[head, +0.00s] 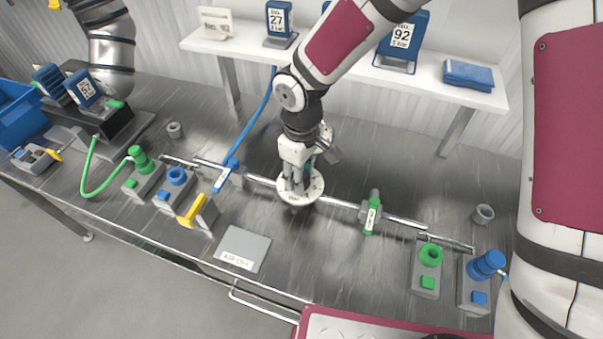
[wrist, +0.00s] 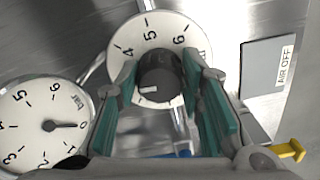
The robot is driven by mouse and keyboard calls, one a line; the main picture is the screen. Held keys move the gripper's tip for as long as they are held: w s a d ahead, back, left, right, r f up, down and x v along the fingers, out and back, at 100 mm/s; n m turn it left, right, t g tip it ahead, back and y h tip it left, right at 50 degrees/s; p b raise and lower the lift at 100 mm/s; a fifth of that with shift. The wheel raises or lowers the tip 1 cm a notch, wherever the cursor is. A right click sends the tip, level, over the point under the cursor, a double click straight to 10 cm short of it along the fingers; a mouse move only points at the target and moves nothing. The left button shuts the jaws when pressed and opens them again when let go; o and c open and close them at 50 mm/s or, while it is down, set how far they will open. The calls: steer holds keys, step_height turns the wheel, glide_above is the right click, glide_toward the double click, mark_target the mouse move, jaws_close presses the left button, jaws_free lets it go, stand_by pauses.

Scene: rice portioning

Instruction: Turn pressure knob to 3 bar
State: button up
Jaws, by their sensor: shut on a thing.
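The pressure knob (wrist: 158,74) is black with a white mark and sits at the centre of a white numbered dial (wrist: 190,34). The numbers 4, 5 and 6 show; others are hidden by my fingers. The white mark points left and slightly down in the wrist view; I cannot tell the number it faces. My gripper (wrist: 168,92) has its green-padded fingers on either side of the knob, shut on it. In the head view, my gripper (head: 299,181) reaches down to the dial (head: 315,191). A round bar gauge (wrist: 27,112) beside it has its needle at 0.
A grey AIR OFF plate (head: 248,244) lies in front of the dial. A blue hose (head: 252,124) rises to the left. A shelf (head: 440,95) stands behind.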

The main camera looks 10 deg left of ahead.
steer(key=shift+n, duration=0.4)
steer(key=o, duration=1.2)
steer(key=shift+c, duration=0.2)
step_height(320, 180, up, 12)
